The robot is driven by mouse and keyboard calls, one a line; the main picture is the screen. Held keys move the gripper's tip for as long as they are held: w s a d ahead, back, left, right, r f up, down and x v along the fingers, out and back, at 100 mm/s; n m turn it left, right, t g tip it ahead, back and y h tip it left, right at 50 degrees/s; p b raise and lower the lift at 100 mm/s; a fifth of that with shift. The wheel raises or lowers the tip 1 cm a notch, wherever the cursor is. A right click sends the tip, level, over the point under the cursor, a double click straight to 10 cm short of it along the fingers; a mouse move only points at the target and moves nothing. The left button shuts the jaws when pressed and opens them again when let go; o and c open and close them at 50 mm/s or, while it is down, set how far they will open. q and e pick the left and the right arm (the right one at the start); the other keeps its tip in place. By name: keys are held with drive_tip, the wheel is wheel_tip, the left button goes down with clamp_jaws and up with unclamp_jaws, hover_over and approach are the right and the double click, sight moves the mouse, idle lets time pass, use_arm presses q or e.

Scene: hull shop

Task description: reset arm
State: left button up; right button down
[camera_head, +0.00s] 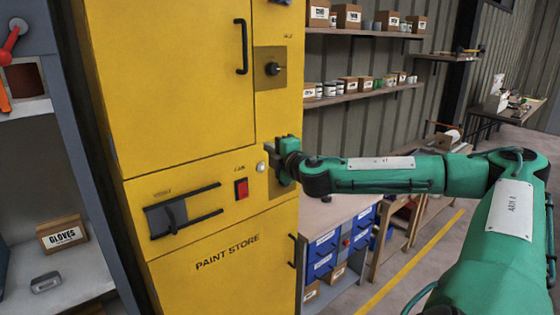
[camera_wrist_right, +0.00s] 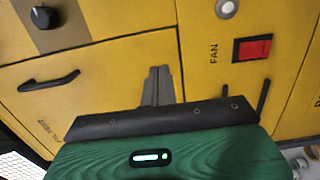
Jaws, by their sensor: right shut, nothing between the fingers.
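My right arm (camera_head: 400,175) is green and reaches in from the right side of the head view. My right gripper (camera_head: 272,162) is at the front of the yellow paint store cabinet (camera_head: 215,275), near its right edge and just right of the fan switch. In the right wrist view my right gripper (camera_wrist_right: 158,85) has its fingers together with nothing between them, in front of the yellow panel. Whether the fingertips touch the panel I cannot tell. My left gripper is not in view.
The cabinet has a red fan switch (camera_head: 241,188), a slider (camera_head: 175,215), a knob (camera_head: 272,69) and a door handle (camera_head: 242,46). A grey shelf with a gloves box (camera_head: 62,233) stands left. Blue bins (camera_head: 322,252) sit below the arm. Floor is open at right.

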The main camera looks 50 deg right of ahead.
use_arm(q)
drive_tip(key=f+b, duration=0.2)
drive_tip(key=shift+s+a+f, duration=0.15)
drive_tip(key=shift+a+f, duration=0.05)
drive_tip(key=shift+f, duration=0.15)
use_arm(e)
drive_tip(key=v, duration=0.3)
drive_tip(key=shift+s+d, duration=0.1)
drive_tip(key=shift+s, duration=0.3)
drive_tip(key=shift+f, duration=0.1)
